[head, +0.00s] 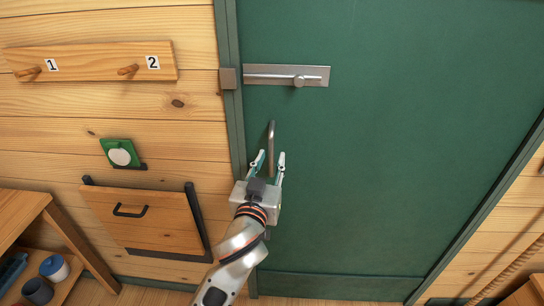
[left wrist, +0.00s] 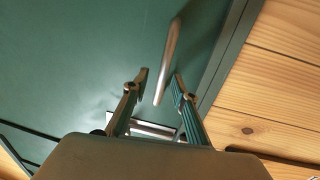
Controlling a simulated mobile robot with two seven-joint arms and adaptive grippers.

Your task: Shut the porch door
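The green porch door (head: 400,150) fills the right of the head view, its left edge beside the green frame post (head: 233,130). I cannot tell if it is fully flush. A vertical metal bar handle (head: 271,148) is near that edge; it also shows in the left wrist view (left wrist: 170,55). A metal slide bolt (head: 270,75) is above it, apart from the keeper (head: 227,78) on the frame. My left gripper (head: 271,159) is open at the handle's lower part, one finger on each side in both views. Contact cannot be told. My right gripper is not in view.
The wooden wall left of the door holds a peg board (head: 95,62), a green plate with a white disc (head: 121,153) and a wooden flap with a black handle (head: 143,217). A shelf with cups (head: 54,267) stands lower left. A rope (head: 508,272) hangs lower right.

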